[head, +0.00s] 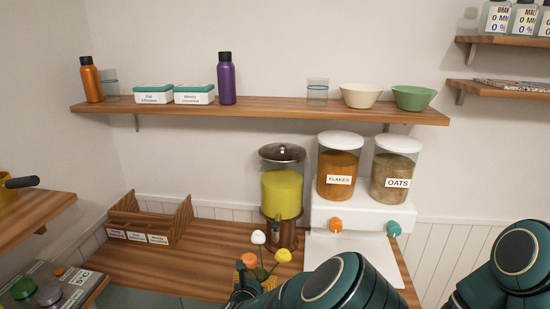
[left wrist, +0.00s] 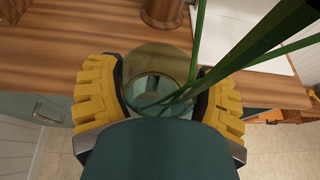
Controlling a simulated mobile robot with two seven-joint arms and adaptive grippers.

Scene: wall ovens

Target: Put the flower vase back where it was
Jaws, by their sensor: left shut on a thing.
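The flower vase is a clear glass vessel with green stems. In the left wrist view the glass vase (left wrist: 150,60) sits between the yellow fingers of my left gripper (left wrist: 160,82), which is shut on it. It is near the front edge of the wooden counter (left wrist: 50,40); I cannot tell whether it touches the wood. In the head view its white, orange and yellow flowers (head: 284,255) rise beside my left gripper (head: 243,281), and the glass is mostly hidden. My right gripper is out of view.
A juice dispenser (head: 282,190) stands behind the flowers, with a white cereal dispenser (head: 350,217) to its right. A wooden box (head: 150,222) is on the counter's left. The shelf (head: 270,106) above holds bottles, white boxes, glasses and bowls. Counter between box and juice dispenser is clear.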

